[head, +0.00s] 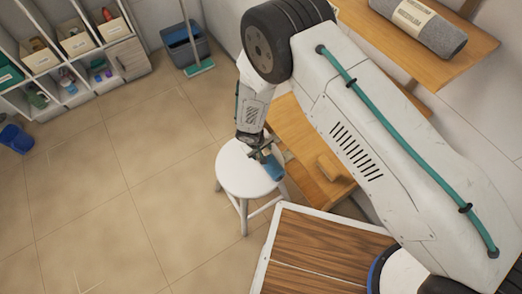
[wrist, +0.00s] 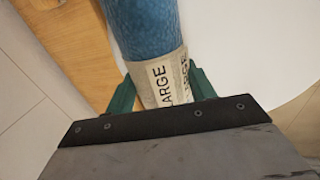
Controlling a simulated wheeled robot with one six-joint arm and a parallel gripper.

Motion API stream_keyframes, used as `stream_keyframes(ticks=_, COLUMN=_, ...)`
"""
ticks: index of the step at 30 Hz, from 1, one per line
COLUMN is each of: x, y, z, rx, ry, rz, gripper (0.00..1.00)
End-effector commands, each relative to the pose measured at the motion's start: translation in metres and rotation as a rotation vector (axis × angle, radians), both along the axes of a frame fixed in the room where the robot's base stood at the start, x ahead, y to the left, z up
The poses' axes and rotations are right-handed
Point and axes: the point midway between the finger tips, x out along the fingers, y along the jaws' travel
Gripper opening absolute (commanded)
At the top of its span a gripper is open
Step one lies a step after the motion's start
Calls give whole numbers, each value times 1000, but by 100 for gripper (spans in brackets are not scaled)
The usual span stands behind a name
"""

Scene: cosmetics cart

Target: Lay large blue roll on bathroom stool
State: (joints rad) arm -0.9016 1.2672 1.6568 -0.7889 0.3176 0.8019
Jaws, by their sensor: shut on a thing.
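The large blue roll (wrist: 143,30) is in my gripper (wrist: 162,90). In the wrist view its pale band (wrist: 166,80) with the word LARGE sits between the two green fingers. My gripper is shut on the roll at this band. In the head view the blue roll (head: 272,167) hangs at the end of my arm, over the right part of the white round stool (head: 238,182). The stool's white seat also shows in the wrist view (wrist: 240,45). I cannot tell whether the roll touches the seat. My gripper (head: 264,152) is partly hidden in the head view.
Wooden shelves (head: 290,125) stand right beside the stool, with a wooden block (head: 328,167) on one. A grey roll (head: 420,22) lies on the upper shelf (head: 465,50). White cubbies, a bucket (head: 185,48) and a mop (head: 198,67) are at the back.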

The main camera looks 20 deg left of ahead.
Motion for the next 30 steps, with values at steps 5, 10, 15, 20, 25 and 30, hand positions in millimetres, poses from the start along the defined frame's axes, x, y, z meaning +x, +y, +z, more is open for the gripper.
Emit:
stream_keyframes(ticks=5, x=0, y=1, z=0, rx=2, ry=-1, rz=-1, gripper=18)
stream_keyframes(ticks=10, x=0, y=1, z=-3, rx=1, ry=-1, rz=-1, gripper=18)
stream_keyframes(ticks=15, x=0, y=1, z=-3, rx=1, ry=-1, rz=-1, gripper=76)
stream_keyframes(ticks=20, x=0, y=0, z=-3, rx=1, ry=-1, rz=-1, gripper=76)
stream_keyframes(ticks=25, x=-1, y=2, z=6, rx=2, ry=-2, rz=0, gripper=76)
stream_keyframes(ticks=30, x=-5, y=7, z=37, rx=4, ry=-3, rz=0, gripper=76)
